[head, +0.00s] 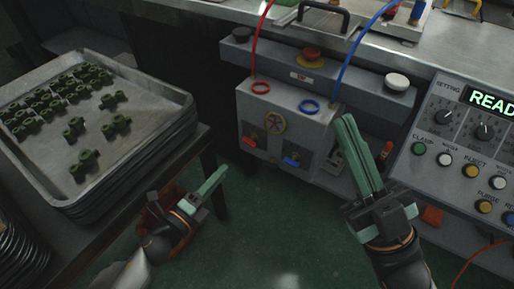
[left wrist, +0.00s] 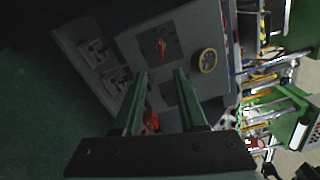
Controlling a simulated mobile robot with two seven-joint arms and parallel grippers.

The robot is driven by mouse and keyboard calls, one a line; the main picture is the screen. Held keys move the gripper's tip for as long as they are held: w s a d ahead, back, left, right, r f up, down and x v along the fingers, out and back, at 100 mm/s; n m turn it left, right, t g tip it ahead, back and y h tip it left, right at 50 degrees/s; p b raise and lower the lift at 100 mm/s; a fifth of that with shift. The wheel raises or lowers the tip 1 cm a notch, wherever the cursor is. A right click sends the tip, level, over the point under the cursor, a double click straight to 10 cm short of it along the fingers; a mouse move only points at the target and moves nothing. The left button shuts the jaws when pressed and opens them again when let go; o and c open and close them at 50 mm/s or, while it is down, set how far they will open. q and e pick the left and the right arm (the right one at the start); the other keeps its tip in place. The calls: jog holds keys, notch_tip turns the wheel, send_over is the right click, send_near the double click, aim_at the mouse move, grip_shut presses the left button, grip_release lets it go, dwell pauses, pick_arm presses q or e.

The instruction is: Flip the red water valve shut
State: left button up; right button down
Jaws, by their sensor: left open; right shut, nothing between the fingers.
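The red water valve (head: 249,141) is a small red lever on the front of the grey box (head: 262,106), low on its left side. In the left wrist view the red lever (left wrist: 162,47) sits on a dark square plate, beyond the fingertips. It is too small to tell its exact angle. My left gripper (head: 217,180) is open and empty, below and left of the valve, apart from it. Its two green fingers (left wrist: 161,80) are spread in the left wrist view. My right gripper (head: 347,120) is shut and empty, to the right of the box.
A blue lever (head: 291,161) is right of the red one, and a yellow handwheel (head: 274,122) is above between them. A tray (head: 150,93) of green parts stands at left. The control panel (head: 462,135) is at right. Green floor lies open below the box.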

aim_at(250, 141)
pick_arm(q)
jog(key=b+x, duration=0.2)
jog(key=x, duration=1)
jog(key=shift+w+r, duration=0.1)
grip_shut()
